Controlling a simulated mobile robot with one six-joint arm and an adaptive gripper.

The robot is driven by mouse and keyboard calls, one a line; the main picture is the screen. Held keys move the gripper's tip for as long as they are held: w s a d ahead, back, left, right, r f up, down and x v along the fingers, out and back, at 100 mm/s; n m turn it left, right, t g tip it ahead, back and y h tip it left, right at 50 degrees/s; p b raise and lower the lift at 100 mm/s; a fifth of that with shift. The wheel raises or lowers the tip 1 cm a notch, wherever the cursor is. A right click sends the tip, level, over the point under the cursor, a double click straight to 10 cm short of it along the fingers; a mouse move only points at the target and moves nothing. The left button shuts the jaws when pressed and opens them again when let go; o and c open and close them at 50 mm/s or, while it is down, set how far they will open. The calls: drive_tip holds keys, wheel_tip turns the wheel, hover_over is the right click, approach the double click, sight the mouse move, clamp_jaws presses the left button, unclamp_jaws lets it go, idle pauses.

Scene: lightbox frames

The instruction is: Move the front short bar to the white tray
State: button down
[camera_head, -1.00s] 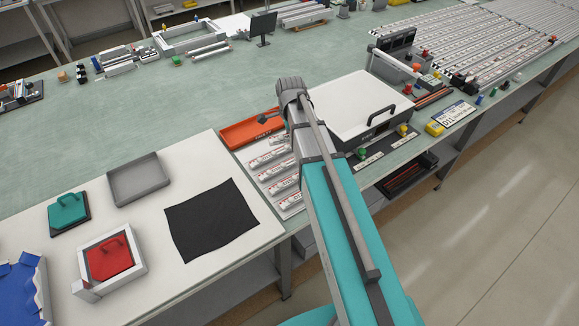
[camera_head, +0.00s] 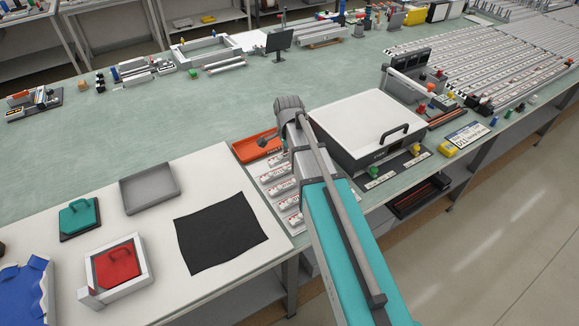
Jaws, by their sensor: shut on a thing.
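Several short white bars (camera_head: 279,187) with red marks lie in a row on a pale tray (camera_head: 301,230), left of my arm. The front bar (camera_head: 295,218) of those visible is near the arm's edge. My gripper's grey wrist end (camera_head: 290,106) shows above the bars. Its jaws are hidden behind my arm. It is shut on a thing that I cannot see.
An orange tray (camera_head: 246,152) stands behind the bars. A black cloth (camera_head: 220,228), grey tray (camera_head: 150,188), red-lidded white frame (camera_head: 116,267) and teal block (camera_head: 79,217) lie to the left.

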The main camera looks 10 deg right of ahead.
drive_tip(key=w+f+b, duration=0.2)
drive_tip(key=w, duration=0.2)
drive_tip(key=w+f+b, duration=0.5)
drive_tip(key=w+f, duration=0.1)
drive_tip(key=w, duration=0.1)
drive_tip(key=shift+w+d+b, duration=0.2)
drive_tip(key=shift+w+b, duration=0.1)
drive_tip(key=shift+w+f+b, duration=0.35)
drive_tip(key=shift+w+f+b, duration=0.4)
drive_tip(key=shift+f+b, duration=0.15)
drive_tip(key=shift+b, duration=0.05)
drive_tip(key=shift+f+b, duration=1.4)
drive_tip(key=shift+f, duration=0.05)
drive_tip(key=shift+f, duration=0.1)
drive_tip(key=shift+c, duration=1.8)
unclamp_jaws()
